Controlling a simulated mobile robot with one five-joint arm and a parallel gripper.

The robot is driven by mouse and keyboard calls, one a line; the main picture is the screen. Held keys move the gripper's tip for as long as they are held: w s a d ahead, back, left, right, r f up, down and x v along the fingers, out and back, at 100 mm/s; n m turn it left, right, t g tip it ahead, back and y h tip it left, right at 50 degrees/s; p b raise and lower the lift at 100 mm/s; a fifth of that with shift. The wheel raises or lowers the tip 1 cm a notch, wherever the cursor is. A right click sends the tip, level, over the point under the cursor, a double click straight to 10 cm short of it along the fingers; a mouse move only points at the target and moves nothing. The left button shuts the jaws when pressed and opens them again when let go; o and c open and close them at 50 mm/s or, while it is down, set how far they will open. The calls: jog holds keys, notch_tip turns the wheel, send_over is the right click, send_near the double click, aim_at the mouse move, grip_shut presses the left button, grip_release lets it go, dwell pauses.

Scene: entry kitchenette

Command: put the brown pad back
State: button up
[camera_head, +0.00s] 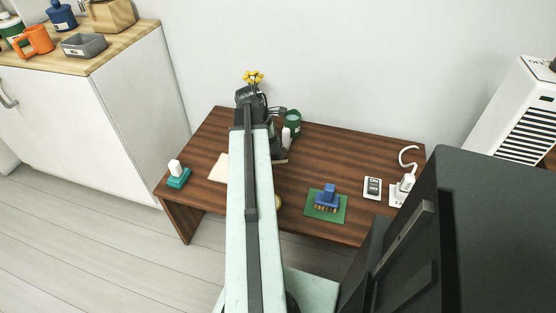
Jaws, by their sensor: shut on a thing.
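My arm reaches out over the dark wooden table (300,172), and my gripper (276,145) is partly hidden behind it near the back of the table. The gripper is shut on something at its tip. A small brown edge (281,161) shows just below it and looks like the brown pad, with most of it hidden by my arm. I cannot tell whether it touches the table. A flat beige piece (217,168) lies on the table left of my arm, partly covered by it.
A teal-based block (178,178), a switch (373,187) and a plugged cord (408,183) are near the ends.

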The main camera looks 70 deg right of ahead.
jog(key=shift+f+b, duration=2.4)
jog(key=shift+f, duration=0.15)
jog(key=o, duration=1.2)
jog(key=p+v, duration=0.8)
jog(key=shift+s+d+r, duration=0.15)
jog(key=shift+s+r, duration=0.15)
jog(key=shift+r, duration=0.1)
jog(key=shift+f, duration=0.1)
